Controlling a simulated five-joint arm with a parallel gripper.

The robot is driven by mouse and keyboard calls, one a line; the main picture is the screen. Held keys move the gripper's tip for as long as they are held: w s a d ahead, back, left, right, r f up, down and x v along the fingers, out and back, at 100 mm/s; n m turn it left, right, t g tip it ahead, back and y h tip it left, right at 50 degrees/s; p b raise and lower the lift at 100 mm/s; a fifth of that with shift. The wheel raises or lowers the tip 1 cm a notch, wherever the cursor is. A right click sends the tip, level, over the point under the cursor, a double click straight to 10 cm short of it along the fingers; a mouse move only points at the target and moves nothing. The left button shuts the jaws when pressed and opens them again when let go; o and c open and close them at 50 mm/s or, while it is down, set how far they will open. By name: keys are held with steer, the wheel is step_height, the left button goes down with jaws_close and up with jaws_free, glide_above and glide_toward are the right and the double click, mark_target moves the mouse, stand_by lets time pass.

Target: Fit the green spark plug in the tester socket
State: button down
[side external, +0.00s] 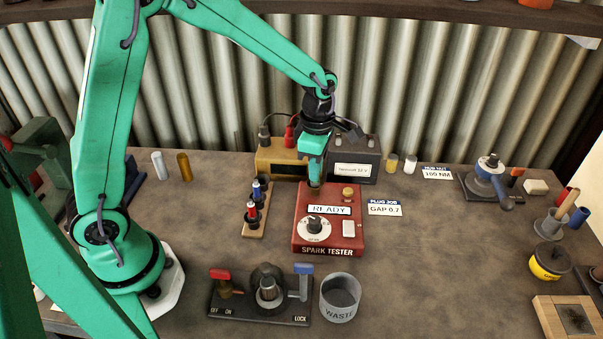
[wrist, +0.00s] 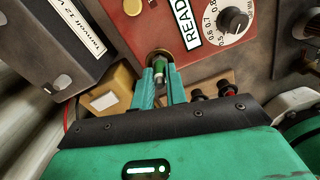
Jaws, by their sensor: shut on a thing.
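The spark tester (side external: 328,240) is a red box with a dial, a READY label and a brass-rimmed socket at its back left edge. In the wrist view the socket (wrist: 159,55) lies just beyond my fingertips. My gripper (side external: 315,178) is above the back of the tester, pointing down. In the wrist view my gripper (wrist: 159,82) is shut on the green spark plug (wrist: 159,73), which shows between the two teal fingers. The plug's tip is at the socket's opening; I cannot tell how deep it sits. The side view hides most of the plug.
A wooden rack (side external: 256,215) with red and blue plugs stands left of the tester. Behind are a yellow box (side external: 268,155) and a dark battery (side external: 354,160). A switch panel (side external: 260,300) and waste cup (side external: 340,297) stand in front.

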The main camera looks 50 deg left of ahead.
steer(key=c, duration=0.9)
jaws_free()
steer(key=shift+r, duration=0.2)
steer(key=shift+r, duration=3.3)
steer(key=shift+s, duration=0.1)
